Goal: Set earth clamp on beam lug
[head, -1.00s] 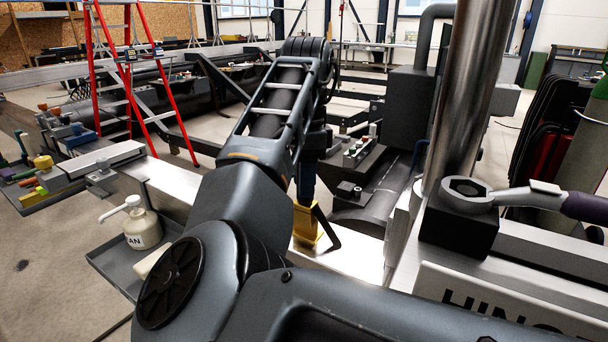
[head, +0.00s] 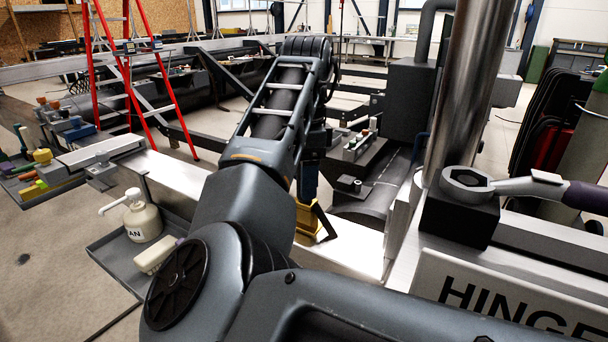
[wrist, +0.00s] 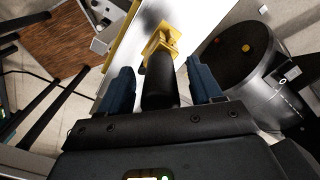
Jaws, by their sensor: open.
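A yellow clamp-like piece (head: 308,217) stands on the pale metal beam (head: 345,252), just below my gripper (head: 307,182) in the head view. In the wrist view the yellow piece (wrist: 162,45) lies just beyond the fingertips, with a black cylindrical handle (wrist: 160,82) running from it back between my fingers. My gripper (wrist: 159,68) is open, with a blue finger on each side of the handle and a visible gap on both sides. The lug is not clearly distinguishable, and I cannot tell how the yellow piece sits on it.
A tray (head: 118,262) with a pump bottle (head: 142,218) hangs at the beam's left side. A steel column (head: 468,85) and a wrench (head: 540,188) on a black block stand right. A red ladder (head: 125,85) stands behind.

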